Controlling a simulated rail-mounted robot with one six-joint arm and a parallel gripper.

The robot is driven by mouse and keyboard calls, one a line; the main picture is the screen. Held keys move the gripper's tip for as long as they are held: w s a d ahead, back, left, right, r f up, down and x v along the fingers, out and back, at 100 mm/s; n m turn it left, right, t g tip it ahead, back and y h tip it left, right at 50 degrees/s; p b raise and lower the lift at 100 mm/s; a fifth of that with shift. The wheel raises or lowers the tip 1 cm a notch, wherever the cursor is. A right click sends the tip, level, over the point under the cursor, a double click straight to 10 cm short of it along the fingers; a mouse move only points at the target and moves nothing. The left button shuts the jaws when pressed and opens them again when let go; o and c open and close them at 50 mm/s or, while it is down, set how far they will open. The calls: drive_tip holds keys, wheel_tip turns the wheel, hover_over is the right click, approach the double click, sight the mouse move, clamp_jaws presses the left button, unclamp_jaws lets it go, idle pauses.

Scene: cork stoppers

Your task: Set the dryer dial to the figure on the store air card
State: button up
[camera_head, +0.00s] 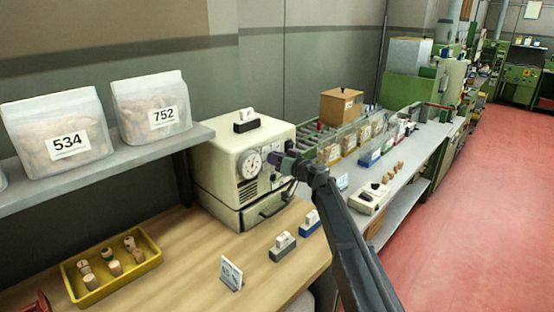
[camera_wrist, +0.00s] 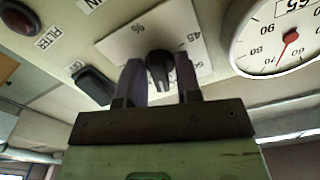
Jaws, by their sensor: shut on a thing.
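The cream dryer (camera_head: 215,175) stands on the wooden bench, with a round white gauge (camera_head: 249,163) on its front. My gripper (camera_head: 276,163) is at the front panel, right of the gauge. In the wrist view, its two fingers (camera_wrist: 160,82) are shut on the sides of a black dial (camera_wrist: 160,66). The dial sits on a pale scale plate (camera_wrist: 120,40) with "45" and a percent sign legible; its setting is unclear. The gauge (camera_wrist: 275,38) has a red needle. A small standing card (camera_head: 231,273) is on the bench; its writing is too small to read.
A black switch (camera_wrist: 94,86) and a dark red lamp (camera_wrist: 20,18) are near the dial. A yellow tray (camera_head: 110,268) of corks is at the left. Bags marked 534 (camera_head: 57,140) and 752 (camera_head: 150,110) stand on a shelf. Small blocks (camera_head: 283,246) stand near the dryer's drawer.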

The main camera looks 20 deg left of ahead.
drive_tip(key=shift+n, duration=1.6)
drive_tip(key=o, duration=0.6)
drive_tip(key=shift+d, duration=0.1)
drive_tip(key=v, duration=1)
drive_tip(key=shift+s+d, duration=0.15)
drive_tip(key=shift+d, duration=0.15)
